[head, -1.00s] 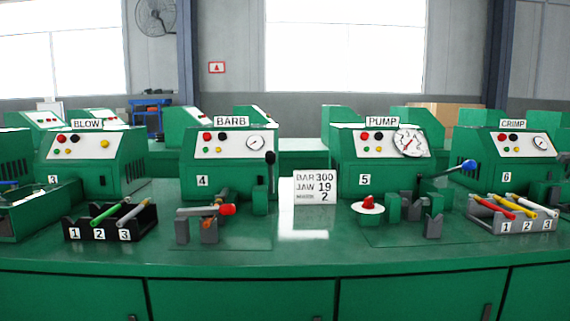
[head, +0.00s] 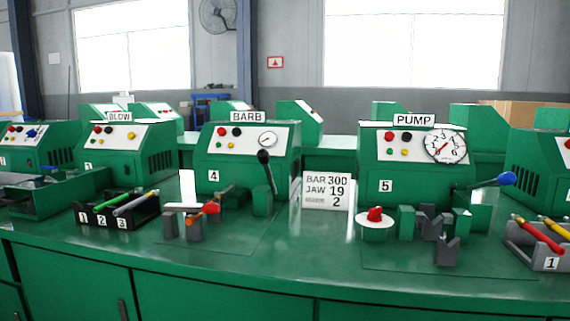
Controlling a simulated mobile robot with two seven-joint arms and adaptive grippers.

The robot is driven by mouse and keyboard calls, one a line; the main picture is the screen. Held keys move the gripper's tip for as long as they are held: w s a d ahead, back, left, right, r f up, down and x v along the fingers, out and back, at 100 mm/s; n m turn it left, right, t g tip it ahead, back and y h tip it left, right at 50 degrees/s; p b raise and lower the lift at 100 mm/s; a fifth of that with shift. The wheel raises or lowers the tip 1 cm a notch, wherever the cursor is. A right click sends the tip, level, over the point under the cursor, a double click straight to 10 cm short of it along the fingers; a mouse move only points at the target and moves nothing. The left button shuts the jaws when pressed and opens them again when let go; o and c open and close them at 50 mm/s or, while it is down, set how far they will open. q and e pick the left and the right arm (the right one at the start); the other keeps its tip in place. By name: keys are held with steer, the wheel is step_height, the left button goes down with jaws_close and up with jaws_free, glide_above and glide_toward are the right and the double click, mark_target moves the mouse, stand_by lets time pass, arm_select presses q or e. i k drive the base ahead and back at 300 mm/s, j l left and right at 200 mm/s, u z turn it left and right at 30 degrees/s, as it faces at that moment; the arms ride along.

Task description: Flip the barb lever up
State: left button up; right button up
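The barb machine (head: 222,178), green and marked 4 under a BARB sign (head: 247,117), stands left of centre on the bench. Its lever (head: 270,178) has a black knob (head: 263,157) and stands nearly upright at the machine's front right, leaning slightly left at the top. A round white gauge (head: 268,139) and red, black, green and yellow buttons are on its panel. In front sits a grey clamp (head: 189,227) with a red-tipped handle (head: 211,207). Neither of my grippers is in view.
A sign card (head: 327,191) stands right of the lever. The pump machine (head: 400,178) has a blue-knobbed lever (head: 507,179). A black tool tray (head: 145,219) is at the left, a grey tray (head: 525,242) at the right. The front middle bench (head: 290,265) is clear.

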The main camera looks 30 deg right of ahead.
mark_target(262, 156)
steer(key=k+l, duration=0.1)
steer(key=l, duration=0.35)
steer(key=l+u, duration=0.1)
steer(key=l, duration=0.35)
steer(key=k+l, duration=0.15)
steer(key=l, duration=0.25)
steer(key=k+l+u, duration=0.1)
steer(key=l, duration=0.35)
steer(key=k+l, duration=0.15)
steer(key=l, duration=0.25)
steer(key=j, duration=0.1)
